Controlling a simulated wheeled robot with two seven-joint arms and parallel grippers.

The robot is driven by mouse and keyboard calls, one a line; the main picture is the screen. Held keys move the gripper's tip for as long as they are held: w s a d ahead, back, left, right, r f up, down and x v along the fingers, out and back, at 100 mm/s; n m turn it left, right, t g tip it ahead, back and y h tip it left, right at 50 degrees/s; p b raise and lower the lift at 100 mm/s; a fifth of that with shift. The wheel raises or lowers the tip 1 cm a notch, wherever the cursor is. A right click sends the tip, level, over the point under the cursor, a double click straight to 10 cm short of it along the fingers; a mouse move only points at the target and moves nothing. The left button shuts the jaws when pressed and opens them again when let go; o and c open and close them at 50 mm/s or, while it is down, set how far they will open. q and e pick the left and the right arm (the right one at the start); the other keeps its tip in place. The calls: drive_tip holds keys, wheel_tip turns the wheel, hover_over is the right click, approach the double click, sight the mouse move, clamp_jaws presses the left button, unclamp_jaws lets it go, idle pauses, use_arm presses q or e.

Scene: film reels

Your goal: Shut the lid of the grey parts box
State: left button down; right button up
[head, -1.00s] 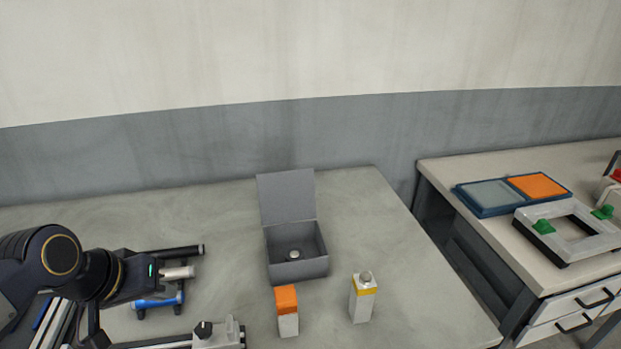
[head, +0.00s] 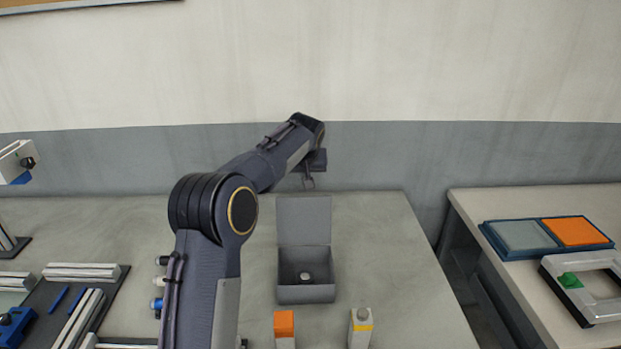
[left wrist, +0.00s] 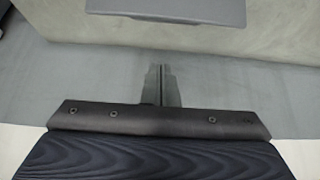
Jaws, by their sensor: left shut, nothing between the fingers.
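The grey parts box (head: 306,294) stands on the table with its lid (head: 304,222) raised upright at the back edge. A small light round-topped part (head: 304,277) is inside the box. My left gripper (head: 308,183) is just above the lid's top edge in the head view, fingers pointing down, shut and empty. Whether it touches the lid cannot be told there. In the left wrist view the closed fingertips (left wrist: 161,70) sit apart from a grey panel, seemingly the lid (left wrist: 165,9), at the top of the picture. My right gripper is not in view.
An orange-topped block (head: 284,324) and a white bottle with a yellow band (head: 360,328) stand in front of the box. Rods and blue parts on a dark tray (head: 121,282) lie at left. The table right of the box is clear.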

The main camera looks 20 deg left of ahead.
sight(304, 219)
use_arm(q)
drive_tip(key=p+x, duration=0.2)
drive_tip(key=x, duration=0.6)
drive_tip(key=s, duration=0.1)
drive_tip(key=s+d, duration=0.1)
drive_tip(key=s+p, duration=0.1)
drive_tip(key=shift+s+d+r, duration=0.15)
drive_tip(key=shift+s+d, duration=0.1)
drive_tip(key=shift+d, duration=0.15)
